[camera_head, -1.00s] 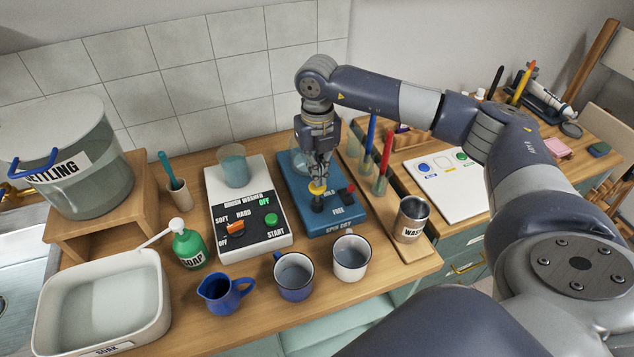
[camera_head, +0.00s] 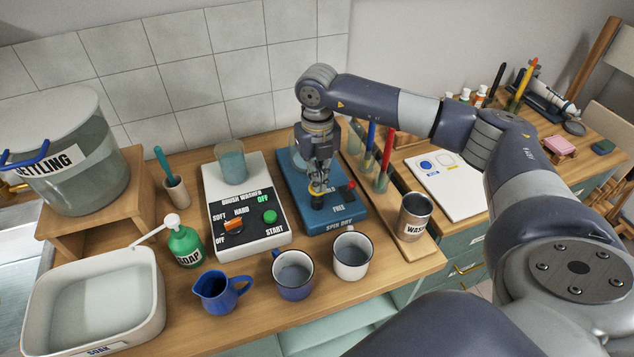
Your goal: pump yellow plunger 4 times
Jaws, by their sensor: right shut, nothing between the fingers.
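The yellow plunger (camera_head: 317,187) stands on the blue spin dry device (camera_head: 330,222), on top of a black base. My right gripper (camera_head: 319,182) is directly above it, pointing down, with its shut fingertips at the plunger's top. The fingers hide most of the plunger, and I see only a low yellow rim around the tips. Nothing is held between the fingers. My left gripper is not in view.
The brush washer (camera_head: 249,242) stands just left of the device. A blue mug (camera_head: 292,280) and a white mug (camera_head: 351,262) stand in front. A red brush (camera_head: 387,152), a blue brush (camera_head: 370,135) and a metal waste cup (camera_head: 414,217) are to the right.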

